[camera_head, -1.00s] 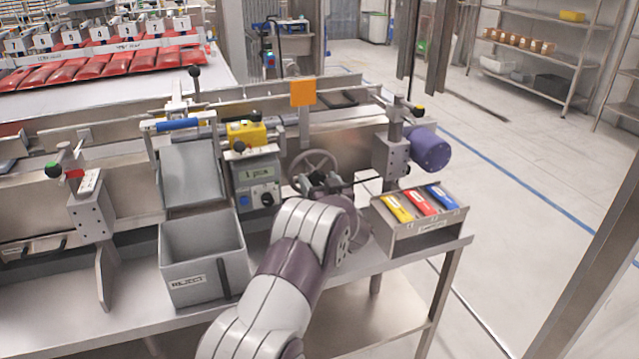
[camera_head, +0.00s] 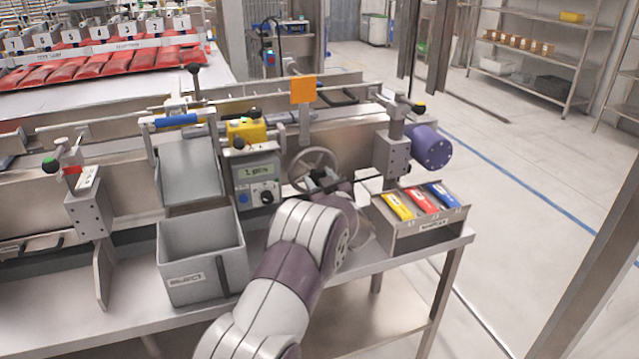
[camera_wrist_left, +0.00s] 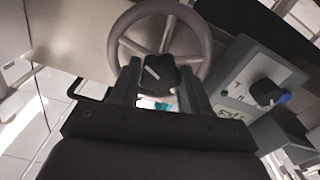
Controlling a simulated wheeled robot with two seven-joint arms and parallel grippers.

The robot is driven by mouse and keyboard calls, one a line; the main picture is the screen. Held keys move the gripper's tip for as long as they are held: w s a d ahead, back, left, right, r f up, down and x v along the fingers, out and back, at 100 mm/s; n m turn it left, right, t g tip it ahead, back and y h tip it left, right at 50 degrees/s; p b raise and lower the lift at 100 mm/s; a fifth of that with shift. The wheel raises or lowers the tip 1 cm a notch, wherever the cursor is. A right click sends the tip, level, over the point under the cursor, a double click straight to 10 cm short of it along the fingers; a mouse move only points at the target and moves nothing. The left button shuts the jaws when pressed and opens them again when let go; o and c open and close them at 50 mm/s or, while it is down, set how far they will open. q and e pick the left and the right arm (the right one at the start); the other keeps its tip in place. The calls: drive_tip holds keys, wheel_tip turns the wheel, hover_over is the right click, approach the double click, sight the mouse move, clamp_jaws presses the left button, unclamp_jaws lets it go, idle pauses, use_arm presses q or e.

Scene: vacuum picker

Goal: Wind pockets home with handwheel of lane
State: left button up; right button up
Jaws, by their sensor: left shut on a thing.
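The grey spoked handwheel (camera_head: 293,165) stands upright at the front of the lane, right of the control box (camera_head: 256,178). Its rim also shows in the left wrist view (camera_wrist_left: 203,50). My left gripper (camera_head: 326,178) is at the handwheel's front. In the left wrist view, the fingers (camera_wrist_left: 160,88) are on either side of a black knob (camera_wrist_left: 158,70) in front of the hub, and the gripper is shut on it. My arm hides part of the bench below the wheel. The lane (camera_head: 345,128) runs behind; its pockets are hard to make out. My right gripper is not in view.
A grey bin (camera_head: 200,285) stands on the bench under a sloping chute (camera_head: 188,170). A tray (camera_head: 425,236) with yellow, red and blue items is close right of my arm. A purple motor (camera_head: 429,148) and clamp post (camera_head: 392,156) stand right of the wheel.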

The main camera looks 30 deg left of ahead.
use_arm(q)
drive_tip(key=shift+f+n+b, duration=0.15)
drive_tip(key=shift+n+b, duration=4.2)
drive_tip(key=shift+n, duration=1.45)
drive_tip(key=shift+f+n+b, duration=0.1)
drive_tip(key=shift+n+b, duration=4.25)
drive_tip(key=shift+n, duration=1.45)
drive_tip(key=o, duration=1.1)
drive_tip(key=shift+r, duration=0.1)
drive_tip(key=shift+c, duration=0.2)
drive_tip(key=shift+s, duration=0.1)
